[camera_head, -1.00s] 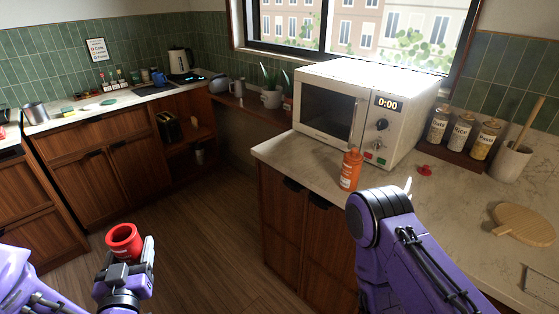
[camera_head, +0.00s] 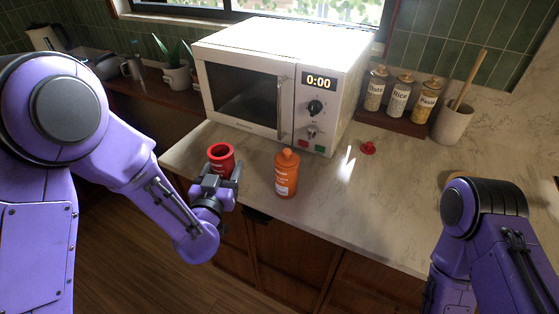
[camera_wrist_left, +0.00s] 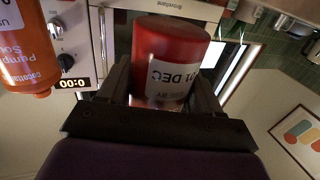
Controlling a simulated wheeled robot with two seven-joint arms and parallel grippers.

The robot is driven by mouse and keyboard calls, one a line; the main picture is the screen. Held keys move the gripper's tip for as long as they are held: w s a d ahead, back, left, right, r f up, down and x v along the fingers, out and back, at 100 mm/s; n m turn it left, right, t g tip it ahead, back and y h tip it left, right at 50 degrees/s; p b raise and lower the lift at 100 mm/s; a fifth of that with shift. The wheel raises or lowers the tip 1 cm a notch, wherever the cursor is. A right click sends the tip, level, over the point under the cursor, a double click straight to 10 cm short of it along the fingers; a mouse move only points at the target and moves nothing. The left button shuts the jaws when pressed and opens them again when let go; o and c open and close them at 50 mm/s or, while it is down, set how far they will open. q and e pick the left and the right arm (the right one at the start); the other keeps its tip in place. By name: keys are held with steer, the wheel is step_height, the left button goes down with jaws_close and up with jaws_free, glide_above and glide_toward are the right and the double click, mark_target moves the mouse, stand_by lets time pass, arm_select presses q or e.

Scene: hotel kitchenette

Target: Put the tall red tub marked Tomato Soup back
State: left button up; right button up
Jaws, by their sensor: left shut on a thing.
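The red tub (camera_head: 221,158) is in my left gripper (camera_head: 219,180), near the counter's front edge, in front of the microwave. Its top looks open and dark inside. I cannot tell whether it touches the counter. In the left wrist view the tub (camera_wrist_left: 170,55) sits between the two fingers, with a white label reading "01 DEC"; no soup name shows on that side. An orange bottle marked Pumpkin Soup (camera_head: 286,175) stands upright just right of the tub; it also shows in the left wrist view (camera_wrist_left: 28,50). My right arm is at the lower right, its gripper out of view.
The white microwave (camera_head: 285,80) is shut, showing 0:00. A small red piece (camera_head: 368,148) lies on the counter (camera_head: 400,190). Jars of pasta and rice (camera_head: 400,97) and a utensil crock (camera_head: 452,125) stand at the back right.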

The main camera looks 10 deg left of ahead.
arm_select(q)
steer(key=w+d+r+m+h+p, duration=0.1)
steer(key=w+d+r+h+p, duration=0.1)
steer(key=w+r+p, duration=0.45)
steer(key=f, duration=0.5)
steer(key=s+f+b, duration=0.1)
steer(key=f, duration=0.2)
steer(key=shift+d+f, duration=0.2)
steer(key=shift+d, duration=0.15)
steer(key=shift+f, duration=0.25)
arm_select(e)
step_height(320, 180, up, 7)
arm_select(q)
steer(key=shift+f, duration=0.1)
steer(key=shift+f+b, duration=0.2)
steer(key=shift+b, duration=0.1)
steer(key=o, duration=1.2)
steer(key=shift+r, duration=0.15)
steer(key=shift+o, duration=0.2)
